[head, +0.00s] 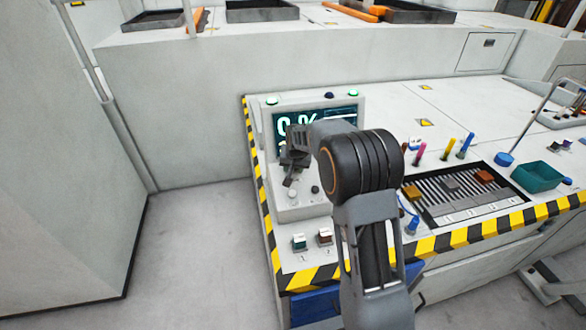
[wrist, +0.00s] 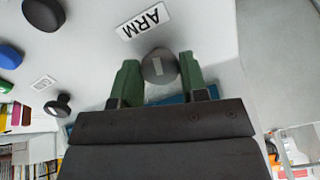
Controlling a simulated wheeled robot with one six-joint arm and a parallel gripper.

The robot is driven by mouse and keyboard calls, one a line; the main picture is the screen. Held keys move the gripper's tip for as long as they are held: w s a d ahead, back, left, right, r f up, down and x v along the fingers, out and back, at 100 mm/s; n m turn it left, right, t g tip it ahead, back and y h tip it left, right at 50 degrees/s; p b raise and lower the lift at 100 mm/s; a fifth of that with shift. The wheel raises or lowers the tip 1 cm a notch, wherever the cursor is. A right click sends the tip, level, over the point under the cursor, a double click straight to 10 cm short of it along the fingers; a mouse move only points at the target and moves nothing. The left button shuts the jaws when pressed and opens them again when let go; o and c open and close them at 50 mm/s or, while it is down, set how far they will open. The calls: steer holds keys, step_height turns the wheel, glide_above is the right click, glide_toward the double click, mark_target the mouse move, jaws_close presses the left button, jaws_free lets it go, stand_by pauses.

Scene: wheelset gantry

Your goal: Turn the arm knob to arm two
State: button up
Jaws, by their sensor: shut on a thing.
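The arm knob (wrist: 159,67) is a round dark grey knob with a light pointer mark, beside a white label reading ARM (wrist: 144,21) in the wrist view. My gripper (wrist: 159,75) has its two green fingers on either side of the knob, shut on it. In the head view my gripper (head: 291,172) is at the front of the control box (head: 300,207), below its screen (head: 283,123). There the arm knob is hidden behind my gripper. I cannot read which position the pointer marks.
Other knobs (head: 315,189) sit close by on the box. Two switches (head: 299,242) stand on the bench in front. To the right are a striped tray (head: 450,187), upright coloured handles (head: 443,148) and a green bin (head: 537,177). The floor (head: 195,240) at left is clear.

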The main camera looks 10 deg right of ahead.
steer(key=m+b, duration=0.1)
steer(key=m, duration=0.4)
steer(key=shift+m, duration=0.3)
stand_by(0.5)
steer(key=o, duration=0.9)
steer(key=v, duration=1.3)
steer(key=shift+s+d+r+b, duration=0.1)
steer(key=shift+s+r+b, duration=0.1)
steer(key=shift+r+b, duration=0.15)
